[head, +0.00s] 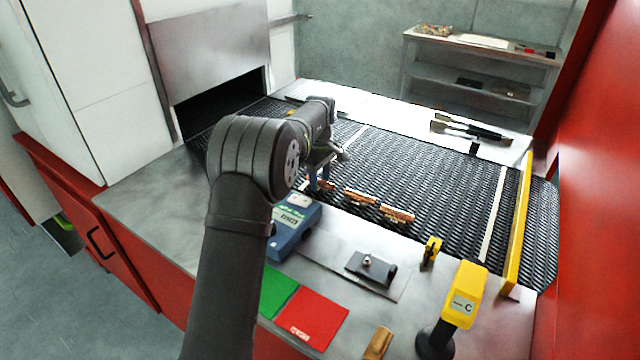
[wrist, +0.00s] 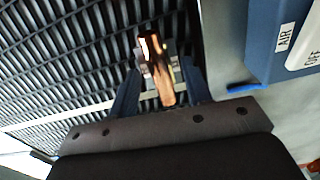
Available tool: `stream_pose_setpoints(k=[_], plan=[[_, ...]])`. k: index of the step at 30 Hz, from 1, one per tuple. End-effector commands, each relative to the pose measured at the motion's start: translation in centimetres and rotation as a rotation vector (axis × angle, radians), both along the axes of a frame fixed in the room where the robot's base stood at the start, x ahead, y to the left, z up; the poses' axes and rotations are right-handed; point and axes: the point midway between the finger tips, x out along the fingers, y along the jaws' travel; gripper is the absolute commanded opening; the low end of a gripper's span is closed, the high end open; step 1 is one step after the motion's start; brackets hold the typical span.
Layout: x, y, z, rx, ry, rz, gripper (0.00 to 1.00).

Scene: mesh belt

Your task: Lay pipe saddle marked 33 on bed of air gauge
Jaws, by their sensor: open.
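Several copper pipe saddles lie on the dark mesh belt. One saddle (head: 360,197) is mid-row, another (head: 397,214) is to its right, and a third is partly hidden at the gripper. No marking 33 is readable. My gripper (head: 319,183) is low over the belt at the row's left end. In the wrist view, my open gripper (wrist: 160,88) has blue fingers either side of a copper saddle (wrist: 158,72); contact cannot be told. The blue air gauge (head: 290,240) stands beside the belt, its AIR label showing in the wrist view (wrist: 286,37). A black fixture (head: 384,276) with a small post sits right of it.
A yellow device (head: 464,295) on a black stand and a small yellow clamp (head: 431,251) stand right. Tools (head: 470,130) lie beyond the belt.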

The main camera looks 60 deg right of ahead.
Motion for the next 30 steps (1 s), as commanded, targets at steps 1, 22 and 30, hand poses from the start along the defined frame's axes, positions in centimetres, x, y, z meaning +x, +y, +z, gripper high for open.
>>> stream_pose_setpoints(k=[1, 22, 30], plan=[[0.0, 0.01, -0.07, 0.0, 0.0, 0.0, 0.45], [0.0, 0.01, -0.47, 0.001, 0.0, 0.0, 0.17], [0.01, -0.01, -0.35, 0.0, 0.0, 0.0, 0.13]])
